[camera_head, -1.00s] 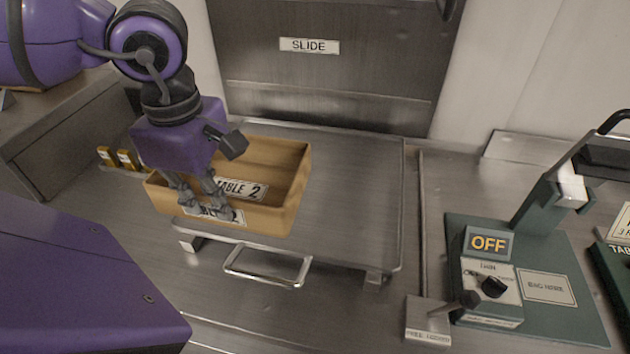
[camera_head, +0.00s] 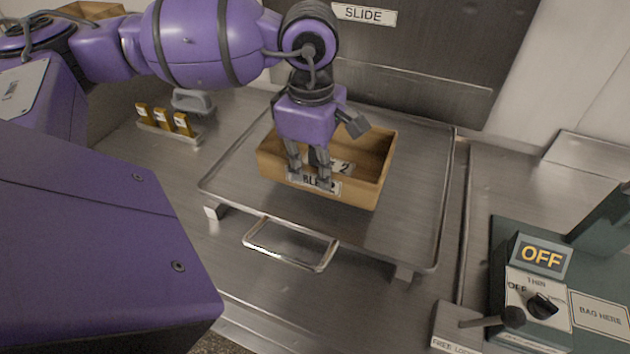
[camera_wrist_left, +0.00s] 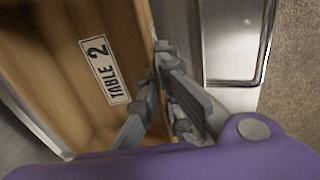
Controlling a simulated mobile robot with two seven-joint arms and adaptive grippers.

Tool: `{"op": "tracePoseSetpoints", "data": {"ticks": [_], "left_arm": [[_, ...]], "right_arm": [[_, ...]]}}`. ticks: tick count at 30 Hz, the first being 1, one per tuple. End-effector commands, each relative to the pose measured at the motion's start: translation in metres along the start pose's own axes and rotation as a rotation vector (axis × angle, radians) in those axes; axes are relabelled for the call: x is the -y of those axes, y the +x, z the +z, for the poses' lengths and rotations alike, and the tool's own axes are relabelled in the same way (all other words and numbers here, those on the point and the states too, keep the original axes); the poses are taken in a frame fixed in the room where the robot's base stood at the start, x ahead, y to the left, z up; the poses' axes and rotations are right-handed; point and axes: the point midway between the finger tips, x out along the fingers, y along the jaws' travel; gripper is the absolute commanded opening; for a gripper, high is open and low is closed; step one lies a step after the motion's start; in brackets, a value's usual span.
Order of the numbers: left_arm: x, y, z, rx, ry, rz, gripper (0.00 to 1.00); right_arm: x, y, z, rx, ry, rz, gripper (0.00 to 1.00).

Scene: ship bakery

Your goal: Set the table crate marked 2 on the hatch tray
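The table crate marked 2 (camera_head: 358,193) is a tan, wood-coloured open box with "TABLE 2" labels. In the head view it is upright over the middle of the metal hatch tray (camera_head: 418,205); I cannot tell whether its base touches the tray. My left gripper (camera_head: 311,181) is shut on its front wall from above, one finger inside and one outside. In the left wrist view, the fingers (camera_wrist_left: 157,72) straddle the wall of the crate (camera_wrist_left: 45,45), and its inner label reads upright along the wall. My right gripper is not in view.
The shut-looking SLIDE hatch door (camera_head: 420,50) stands behind the tray. A looped metal handle (camera_head: 290,246) is at the tray's front. A green bag sealer showing OFF (camera_head: 541,255) and a lever (camera_head: 490,320) stand at the right. Several yellow tags (camera_head: 163,120) stand left of the tray.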

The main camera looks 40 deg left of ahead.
Motion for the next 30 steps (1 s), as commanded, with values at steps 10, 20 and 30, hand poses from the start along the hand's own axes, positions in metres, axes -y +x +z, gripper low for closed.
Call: {"op": "tracePoseSetpoints", "data": {"ticks": [10,20,30], "left_arm": [[-0.003,0.036,0.003,0.0,0.0,0.001,0.0],[-0.003,0.041,0.003,0.0,0.0,-0.001,0.0],[-0.003,0.04,0.002,0.0,0.0,-0.001,0.23]], "right_arm": [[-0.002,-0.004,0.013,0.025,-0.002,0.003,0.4],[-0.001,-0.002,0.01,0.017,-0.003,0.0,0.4],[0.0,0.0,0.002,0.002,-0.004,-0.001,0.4]]}}
